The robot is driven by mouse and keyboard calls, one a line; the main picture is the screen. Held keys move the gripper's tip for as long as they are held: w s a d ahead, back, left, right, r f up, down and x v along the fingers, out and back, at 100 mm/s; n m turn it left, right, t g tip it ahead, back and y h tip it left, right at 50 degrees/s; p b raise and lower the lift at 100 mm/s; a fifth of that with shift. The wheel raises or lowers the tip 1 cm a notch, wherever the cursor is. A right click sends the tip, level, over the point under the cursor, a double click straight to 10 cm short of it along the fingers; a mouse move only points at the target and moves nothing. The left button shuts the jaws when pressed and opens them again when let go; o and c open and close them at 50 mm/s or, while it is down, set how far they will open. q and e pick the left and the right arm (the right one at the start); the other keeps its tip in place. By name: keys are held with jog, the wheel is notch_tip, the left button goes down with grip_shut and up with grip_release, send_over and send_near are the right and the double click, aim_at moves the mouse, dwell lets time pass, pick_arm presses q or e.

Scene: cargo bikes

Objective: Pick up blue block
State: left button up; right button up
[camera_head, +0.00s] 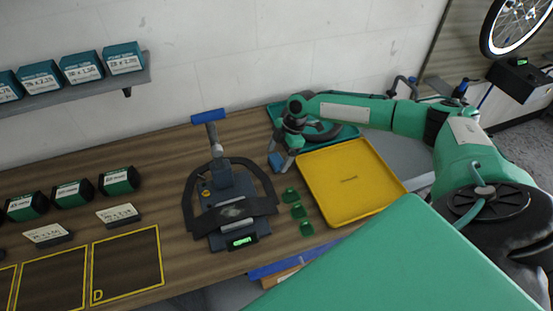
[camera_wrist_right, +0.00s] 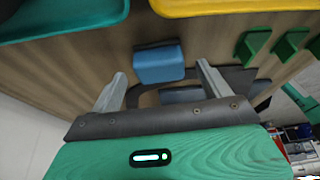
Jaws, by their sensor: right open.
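The blue block (camera_wrist_right: 158,64) lies on the wooden bench, in line with the gap between my right gripper's fingers in the right wrist view. It also shows in the head view (camera_head: 275,161), partly hidden by the gripper. My right gripper (camera_head: 283,158) is open and points down beside the block. In the right wrist view its two fingers (camera_wrist_right: 161,74) stand apart with nothing between them, and the block appears just beyond the tips. I cannot tell the exact height of the tips over the bench. My left gripper is not in view.
A yellow tray (camera_head: 350,180) is to the right of the gripper and a teal tray (camera_head: 345,134) behind it. Several green clips (camera_head: 298,211) lie in front. A dark stand with a blue-topped handle (camera_head: 230,205) is on the left. Boxes sit on a wall shelf (camera_head: 85,92).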

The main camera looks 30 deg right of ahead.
aim_at(276, 159)
jog(key=shift+x, duration=1)
jog(key=shift+a+f, duration=0.1)
jog(key=shift+f, duration=0.05)
jog(key=c, duration=1.1)
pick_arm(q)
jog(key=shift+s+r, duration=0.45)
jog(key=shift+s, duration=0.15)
pick_arm(e)
jog(key=shift+o, duration=0.2)
